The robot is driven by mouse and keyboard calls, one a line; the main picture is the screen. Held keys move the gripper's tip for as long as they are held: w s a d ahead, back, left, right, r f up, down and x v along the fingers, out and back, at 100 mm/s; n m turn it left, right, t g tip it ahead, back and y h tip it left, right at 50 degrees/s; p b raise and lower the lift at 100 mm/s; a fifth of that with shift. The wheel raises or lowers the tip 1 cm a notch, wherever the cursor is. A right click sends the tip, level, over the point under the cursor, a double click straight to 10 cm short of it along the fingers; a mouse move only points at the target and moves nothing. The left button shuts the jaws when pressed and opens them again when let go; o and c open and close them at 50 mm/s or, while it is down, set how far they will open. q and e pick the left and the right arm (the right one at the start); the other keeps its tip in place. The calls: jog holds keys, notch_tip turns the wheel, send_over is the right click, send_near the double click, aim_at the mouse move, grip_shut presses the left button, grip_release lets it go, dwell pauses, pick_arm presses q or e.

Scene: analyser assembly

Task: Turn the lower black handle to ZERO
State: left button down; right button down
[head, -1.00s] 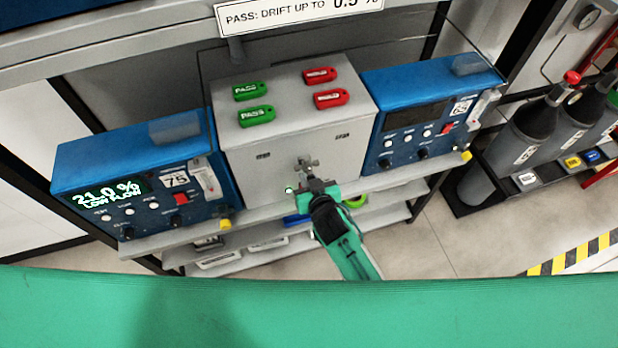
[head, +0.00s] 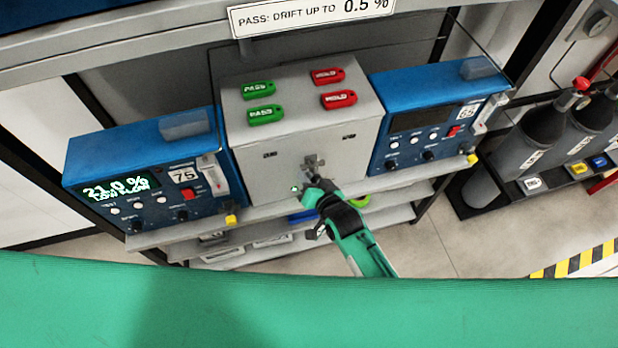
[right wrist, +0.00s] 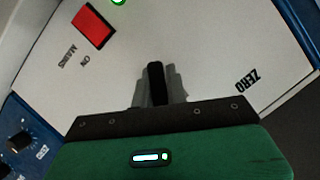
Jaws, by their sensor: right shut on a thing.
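My right gripper (head: 313,180) is at the lower front of the grey box (head: 300,115), between the two blue analysers. In the right wrist view its two grey fingers (right wrist: 157,84) are shut on a black handle (right wrist: 155,72), which stands upright in that picture. The word ZERO (right wrist: 246,82) is printed on the panel to the handle's right, apart from it. A metal fitting (head: 313,162) shows just above the gripper in the head view. The gripper hides most of the handle there. My left gripper is not in view.
The left blue analyser (head: 140,165) reads 21.0 % LOW FLOW; the right one (head: 430,105) has a dark screen. Green PASS tags (head: 266,115) and red HOLD tags (head: 338,99) lie on the box. A red switch (right wrist: 93,27) is on the panel. Gas cylinders (head: 540,135) stand right.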

dwell(0.5)
jog(key=c, duration=1.4)
grip_release()
